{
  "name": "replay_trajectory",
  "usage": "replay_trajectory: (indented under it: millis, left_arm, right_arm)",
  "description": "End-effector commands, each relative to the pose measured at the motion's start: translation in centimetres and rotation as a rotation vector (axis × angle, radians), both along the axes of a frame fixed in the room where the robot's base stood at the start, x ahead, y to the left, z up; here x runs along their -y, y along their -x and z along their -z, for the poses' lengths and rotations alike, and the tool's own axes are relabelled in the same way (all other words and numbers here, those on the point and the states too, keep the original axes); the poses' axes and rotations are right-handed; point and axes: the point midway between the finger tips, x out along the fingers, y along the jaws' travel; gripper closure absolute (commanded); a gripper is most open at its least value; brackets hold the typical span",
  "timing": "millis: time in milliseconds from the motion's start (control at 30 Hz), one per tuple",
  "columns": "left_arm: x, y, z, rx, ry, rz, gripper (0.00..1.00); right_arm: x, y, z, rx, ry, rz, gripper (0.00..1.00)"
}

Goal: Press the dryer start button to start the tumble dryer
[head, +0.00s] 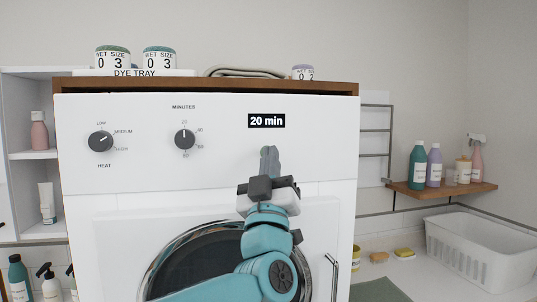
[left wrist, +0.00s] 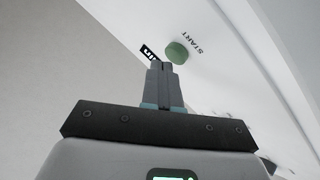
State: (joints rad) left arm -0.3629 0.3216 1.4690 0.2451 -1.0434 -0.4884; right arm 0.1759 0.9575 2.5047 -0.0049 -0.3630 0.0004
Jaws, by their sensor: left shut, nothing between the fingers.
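The tumble dryer (head: 225,175) is white, with a control panel at its top and a dark round door below. A label on the panel reads "20 min". The green start button (left wrist: 177,52), marked START, shows in the left wrist view just beyond my fingertips; in the head view my gripper hides it. My left gripper (head: 269,152) is shut and empty in front of the panel, below the "20 min" label. It also shows in the left wrist view (left wrist: 160,68), its tips beside the button; I cannot tell whether they touch it. My right gripper is not in view.
A heat knob (head: 101,141) and a minutes knob (head: 185,139) sit left on the panel. Jars and a folded cloth (head: 247,72) lie on the dryer's top. A shelf with bottles (head: 441,190) and a white basket (head: 482,246) stand at the right.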

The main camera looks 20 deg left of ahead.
Motion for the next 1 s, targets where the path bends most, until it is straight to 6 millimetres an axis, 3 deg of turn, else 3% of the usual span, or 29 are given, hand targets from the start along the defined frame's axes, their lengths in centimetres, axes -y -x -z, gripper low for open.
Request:
replay_trajectory:
  millis: [1000]
  left_arm:
    - [-0.57,-0.85,0.01,-0.001,0.0,0.0,1.0]
  right_arm:
    - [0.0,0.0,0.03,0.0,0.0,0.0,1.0]
